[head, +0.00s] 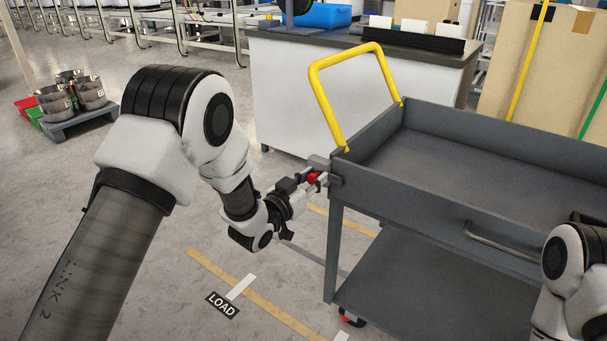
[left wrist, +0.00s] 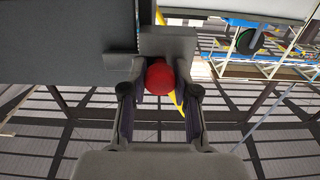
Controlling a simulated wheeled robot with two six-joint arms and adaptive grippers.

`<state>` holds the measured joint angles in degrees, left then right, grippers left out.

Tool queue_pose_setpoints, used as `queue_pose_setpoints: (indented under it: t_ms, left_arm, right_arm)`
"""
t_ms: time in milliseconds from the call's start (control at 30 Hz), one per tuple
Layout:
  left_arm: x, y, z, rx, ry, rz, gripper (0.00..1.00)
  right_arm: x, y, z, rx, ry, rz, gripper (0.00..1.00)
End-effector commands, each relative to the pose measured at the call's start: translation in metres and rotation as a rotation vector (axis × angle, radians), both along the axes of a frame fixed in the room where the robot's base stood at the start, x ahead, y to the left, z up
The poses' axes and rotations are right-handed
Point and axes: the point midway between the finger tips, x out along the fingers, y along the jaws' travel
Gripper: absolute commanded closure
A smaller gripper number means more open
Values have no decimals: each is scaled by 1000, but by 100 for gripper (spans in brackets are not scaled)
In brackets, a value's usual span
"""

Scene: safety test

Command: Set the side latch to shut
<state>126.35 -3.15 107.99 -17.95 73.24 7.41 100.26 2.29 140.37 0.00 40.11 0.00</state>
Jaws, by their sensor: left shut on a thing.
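The side latch has a red knob (head: 315,178) and a grey block (head: 319,162) at the left corner of the grey cart (head: 430,203). My left gripper (head: 308,181) reaches it from the left and is shut on the red knob. In the left wrist view the round red knob (left wrist: 160,77) sits between the two fingers of the gripper (left wrist: 161,88), in front of a grey plate (left wrist: 168,43). The fingers hide part of the latch, and I cannot tell its exact setting. My right arm shows at the lower right, with its gripper out of view.
The cart has a yellow handle (head: 323,95), an empty top tray and a lower shelf (head: 410,300). A white workbench (head: 290,100) stands behind it. Steel pots (head: 88,92) stand on a pallet at the far left. The floor left of the cart is clear around a LOAD marking (head: 222,305).

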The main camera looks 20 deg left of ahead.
Motion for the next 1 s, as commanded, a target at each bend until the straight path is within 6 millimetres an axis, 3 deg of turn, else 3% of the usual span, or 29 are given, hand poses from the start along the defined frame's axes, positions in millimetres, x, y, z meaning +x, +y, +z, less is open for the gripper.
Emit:
queue_pose_setpoints:
  t_ms: [167, 200, 267, 667, 767, 1000]
  left_arm:
    - [-1, -2, -2, 3, 2, -8, 100]
    - [-1, -3, -2, 4, 3, -9, 67]
    - [-1, -2, -2, 3, 3, -8, 46]
    - [-8, 2, -2, 3, 4, -5, 46]
    - [-24, 8, -2, 1, 6, -4, 46]
    - [-82, 28, -2, -1, 7, -4, 46]
  right_arm:
    - [0, 0, 0, 0, 0, 0, 42]
    - [0, 0, 0, 0, 0, 0, 42]
    - [0, 0, 0, 0, 0, 0, 42]
    - [0, 0, 0, 0, 0, 0, 42]
    - [0, 0, 0, 0, 0, 0, 42]
    - [0, 0, 0, 0, 0, 0, 42]
